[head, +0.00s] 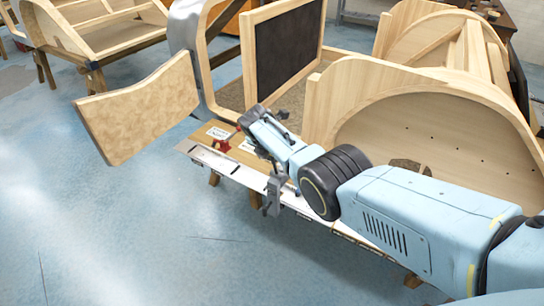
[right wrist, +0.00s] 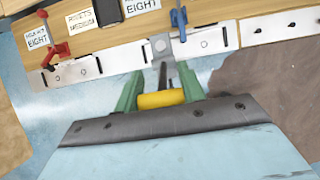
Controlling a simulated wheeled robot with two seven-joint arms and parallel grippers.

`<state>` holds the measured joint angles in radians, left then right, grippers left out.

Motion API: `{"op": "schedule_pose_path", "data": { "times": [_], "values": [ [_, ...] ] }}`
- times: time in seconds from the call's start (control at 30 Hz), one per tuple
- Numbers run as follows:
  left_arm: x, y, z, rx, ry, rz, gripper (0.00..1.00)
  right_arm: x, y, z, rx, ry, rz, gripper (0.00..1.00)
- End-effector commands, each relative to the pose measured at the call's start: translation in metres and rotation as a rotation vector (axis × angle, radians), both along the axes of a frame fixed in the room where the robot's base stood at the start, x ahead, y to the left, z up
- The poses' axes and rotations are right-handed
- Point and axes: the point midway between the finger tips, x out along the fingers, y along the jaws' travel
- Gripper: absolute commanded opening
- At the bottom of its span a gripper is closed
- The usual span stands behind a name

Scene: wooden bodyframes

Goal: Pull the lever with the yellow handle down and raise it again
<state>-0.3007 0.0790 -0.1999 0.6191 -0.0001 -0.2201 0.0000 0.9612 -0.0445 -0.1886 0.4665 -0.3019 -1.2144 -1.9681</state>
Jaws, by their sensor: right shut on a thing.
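In the right wrist view, the yellow handle (right wrist: 162,100) is a short yellow cylinder lying crosswise between the two green fingers of my right gripper (right wrist: 159,85). The fingers are shut on it, one at each end. A thin dark lever rod (right wrist: 163,74) runs from the handle towards a grey bracket on the white metal rail (right wrist: 115,64). In the head view, my right arm reaches in from the right to the rail (head: 235,168); the yellow handle cannot be made out there. My left gripper is in neither view.
A red lever (right wrist: 56,51) and a blue lever (right wrist: 179,22) stand on the same board, beside labels (right wrist: 81,20). In the head view, wooden bodyframes (head: 345,100) rise behind the rail, and a wooden panel (head: 140,105) juts out left. The blue floor (head: 110,220) in front is clear.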

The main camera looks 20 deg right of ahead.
Motion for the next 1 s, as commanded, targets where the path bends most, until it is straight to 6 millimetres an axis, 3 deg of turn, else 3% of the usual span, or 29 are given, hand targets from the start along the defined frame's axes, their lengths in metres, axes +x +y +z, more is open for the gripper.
{"op": "schedule_pose_path", "data": {
  "times": [0.4, 0.43, 0.6, 1.0],
  "values": [
    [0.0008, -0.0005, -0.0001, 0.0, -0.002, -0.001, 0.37, 0.0018, -0.0062, 0.0019, -0.012, -0.006, -0.002, 0.0],
    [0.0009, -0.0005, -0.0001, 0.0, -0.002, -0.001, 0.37, 0.0018, -0.0063, 0.002, -0.012, -0.005, -0.003, 0.42],
    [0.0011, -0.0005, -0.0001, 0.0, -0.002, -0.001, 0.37, 0.0013, -0.0049, 0.0013, -0.009, -0.004, -0.002, 0.62],
    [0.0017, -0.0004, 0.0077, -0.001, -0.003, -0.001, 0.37, -0.0011, -0.0001, 0.0086, -0.005, -0.002, -0.001, 0.62]
  ]
}}
